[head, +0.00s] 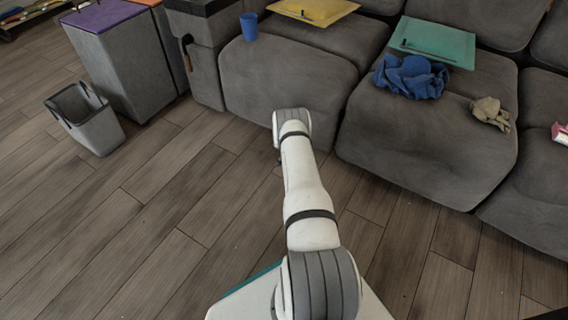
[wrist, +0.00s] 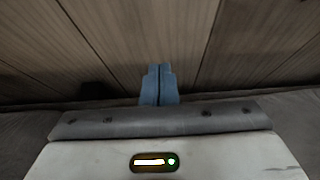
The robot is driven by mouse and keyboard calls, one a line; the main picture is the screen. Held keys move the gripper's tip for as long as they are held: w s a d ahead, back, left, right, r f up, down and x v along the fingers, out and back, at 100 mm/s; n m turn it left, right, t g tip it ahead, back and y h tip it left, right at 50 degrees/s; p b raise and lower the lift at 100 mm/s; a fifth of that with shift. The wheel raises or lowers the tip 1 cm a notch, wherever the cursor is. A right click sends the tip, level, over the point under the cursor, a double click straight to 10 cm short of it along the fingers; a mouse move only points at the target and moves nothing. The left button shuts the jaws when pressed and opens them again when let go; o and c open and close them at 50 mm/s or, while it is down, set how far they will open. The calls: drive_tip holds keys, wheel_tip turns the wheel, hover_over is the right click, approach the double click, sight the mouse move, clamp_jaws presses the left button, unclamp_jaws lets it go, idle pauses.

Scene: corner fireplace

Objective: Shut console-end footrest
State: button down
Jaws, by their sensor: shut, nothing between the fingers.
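The grey sofa's console-end seat (head: 290,85) is at upper middle in the head view, beside the grey console (head: 207,75). Its front panel comes down close to the floor and looks roughly in line with the seat to its right. I cannot tell whether its footrest is fully shut. My wrist is close in front of this panel and covers part of its lower edge. In the wrist view my gripper (wrist: 160,85) is shut and empty, with floor planks beyond it. Dark grey fabric (wrist: 22,128) shows at the sides there; contact with it cannot be told.
A grey bin (head: 88,122) stands on the floor at left. The wooden floor at lower left is clear.

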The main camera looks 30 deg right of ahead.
drive_tip(key=shift+s+a+p, duration=0.8)
drive_tip(key=shift+a+p, duration=0.4)
drive_tip(key=shift+a, duration=0.45)
drive_tip(key=shift+s+a+p, duration=0.85)
drive_tip(key=shift+a+p, duration=0.35)
drive_tip(key=shift+a, duration=0.45)
drive_tip(key=shift+s+a+p, duration=0.8)
drive_tip(key=shift+a+p, duration=0.4)
drive_tip(key=shift+a, duration=0.45)
drive_tip(key=shift+r, duration=0.1)
